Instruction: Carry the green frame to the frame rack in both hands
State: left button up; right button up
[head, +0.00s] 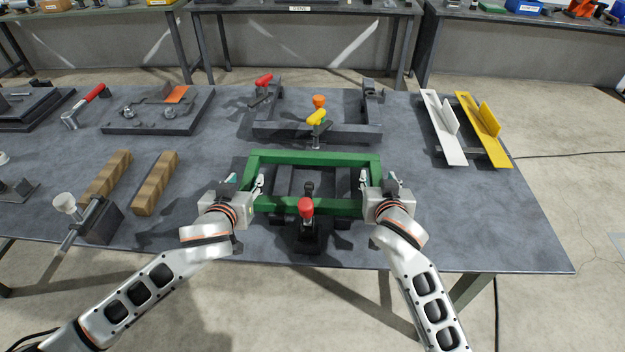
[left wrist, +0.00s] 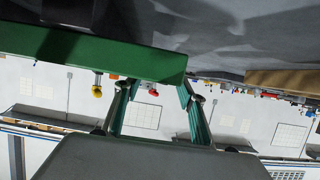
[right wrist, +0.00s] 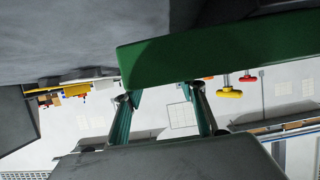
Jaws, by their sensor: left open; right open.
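The green frame (head: 315,158) is a rectangle lying on a dark fixture (head: 283,182) near the front middle of the table. My left gripper (head: 245,182) is open at the frame's left side bar. My right gripper (head: 380,181) is open at its right side bar. In the left wrist view, the green bar (left wrist: 90,55) crosses just beyond the open fingers. In the right wrist view, the green bar (right wrist: 220,50) also lies just beyond the open fingertips. Contact is not clear. I cannot tell for sure which fixture is the frame rack.
A red-handled clamp (head: 306,207) stands at the frame's front bar. Behind the frame are a yellow-handled clamp (head: 317,118) and a dark stand (head: 350,133). White (head: 440,125) and yellow (head: 483,130) angle pieces sit at right. Wooden blocks (head: 155,183) lie left. The table's front right is clear.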

pick_arm(q)
jog(key=shift+x, duration=1.35)
pick_arm(e)
jog(key=shift+x, duration=1.35)
pick_arm(q)
grip_shut()
pick_arm(e)
grip_shut()
pick_arm(q)
jog(key=shift+w+r, duration=0.1)
jog(key=shift+r, duration=0.2)
pick_arm(e)
jog(key=shift+r, duration=0.25)
